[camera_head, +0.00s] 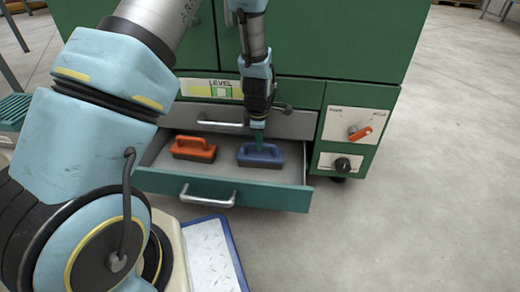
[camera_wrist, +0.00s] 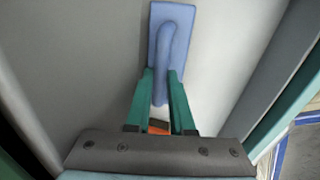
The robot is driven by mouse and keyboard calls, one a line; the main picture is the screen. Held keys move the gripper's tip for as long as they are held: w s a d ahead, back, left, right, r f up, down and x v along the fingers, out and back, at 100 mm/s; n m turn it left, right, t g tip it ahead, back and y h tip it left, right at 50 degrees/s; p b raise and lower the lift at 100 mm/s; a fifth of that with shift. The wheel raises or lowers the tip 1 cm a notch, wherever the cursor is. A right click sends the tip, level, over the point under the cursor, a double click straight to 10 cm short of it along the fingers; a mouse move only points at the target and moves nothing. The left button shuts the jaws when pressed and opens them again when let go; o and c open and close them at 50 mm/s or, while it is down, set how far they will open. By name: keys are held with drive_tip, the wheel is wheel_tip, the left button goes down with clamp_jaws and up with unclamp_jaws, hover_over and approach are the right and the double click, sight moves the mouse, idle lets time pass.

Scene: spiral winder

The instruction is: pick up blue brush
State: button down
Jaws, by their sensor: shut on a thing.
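The blue brush (camera_head: 261,155) lies in the open drawer (camera_head: 222,185), on its right side. In the wrist view the blue brush (camera_wrist: 170,45) points away from me, its handle running lengthwise between the fingers. My gripper (camera_head: 258,143) reaches down into the drawer from above. Its green fingers (camera_wrist: 161,88) are shut on the handle near the closer end of the brush. The brush appears to be on or very near the drawer floor; I cannot tell whether there is a gap.
An orange brush (camera_head: 194,149) lies in the same drawer to the left; a bit of orange shows between my fingers' bases. The drawer walls and front with its metal handle (camera_head: 207,196) surround the brushes. A green cabinet (camera_head: 345,40) with an orange-handled switch (camera_head: 360,132) stands behind.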

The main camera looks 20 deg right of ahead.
drive_tip(key=shift+r, duration=0.2)
drive_tip(key=shift+r+p, duration=0.55)
drive_tip(key=shift+p, duration=0.15)
drive_tip(key=s+a+p, duration=0.3)
drive_tip(key=s+a, duration=0.1)
drive_tip(key=s, duration=0.3)
wheel_tip(320, 180, up, 14)
drive_tip(key=p, duration=0.6)
drive_tip(key=shift+f, duration=0.25)
drive_tip(key=shift+d, duration=0.1)
drive_tip(key=c, duration=1.4)
unclamp_jaws()
clamp_jaws()
